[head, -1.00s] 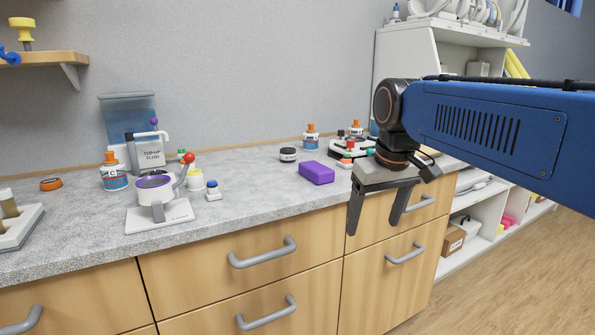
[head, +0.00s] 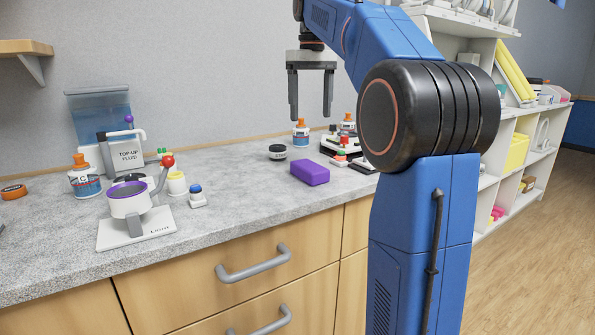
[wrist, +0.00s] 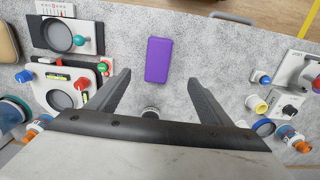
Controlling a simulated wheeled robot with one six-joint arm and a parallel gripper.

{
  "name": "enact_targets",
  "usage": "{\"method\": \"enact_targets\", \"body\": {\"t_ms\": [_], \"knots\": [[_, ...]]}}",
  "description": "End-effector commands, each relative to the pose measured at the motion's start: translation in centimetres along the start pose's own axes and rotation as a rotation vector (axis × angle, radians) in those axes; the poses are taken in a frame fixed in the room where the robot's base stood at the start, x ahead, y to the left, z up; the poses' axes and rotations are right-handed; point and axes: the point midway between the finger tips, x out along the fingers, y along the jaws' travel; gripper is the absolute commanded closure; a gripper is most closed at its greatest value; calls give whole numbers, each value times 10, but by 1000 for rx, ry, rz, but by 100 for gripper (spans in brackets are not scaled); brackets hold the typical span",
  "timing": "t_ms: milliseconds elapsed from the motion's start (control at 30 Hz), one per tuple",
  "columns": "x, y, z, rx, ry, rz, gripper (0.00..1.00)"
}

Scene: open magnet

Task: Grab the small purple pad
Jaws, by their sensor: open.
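The small purple pad (head: 310,173) is a rounded block lying flat on the grey speckled counter, near the front edge. In the wrist view the purple pad (wrist: 158,60) lies beyond the fingertips, roughly centred between them. My gripper (head: 311,112) is open and empty, pointing down and raised above the counter, over the pad's area. In the wrist view my gripper's two fingers (wrist: 158,77) are spread wide, with nothing between them but counter and a small dark jar lower down.
A black-lidded jar (head: 277,152) stands behind the pad. An orange-capped bottle (head: 300,134) and devices with coloured knobs (head: 340,158) stand behind and right. A white stand with a purple-rimmed cup (head: 128,205) is to the left.

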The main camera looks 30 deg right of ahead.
Motion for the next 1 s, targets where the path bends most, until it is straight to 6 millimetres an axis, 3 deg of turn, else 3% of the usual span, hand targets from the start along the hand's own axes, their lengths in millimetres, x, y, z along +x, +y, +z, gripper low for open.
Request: {"method": "enact_targets", "body": {"t_ms": [167, 700, 1000], "knots": [[10, 2, -1, -1, -5, -2, 27], [103, 2, -1, -1, -5, -1, 27], [123, 2, -1, 0, -3, -1, 27]]}}
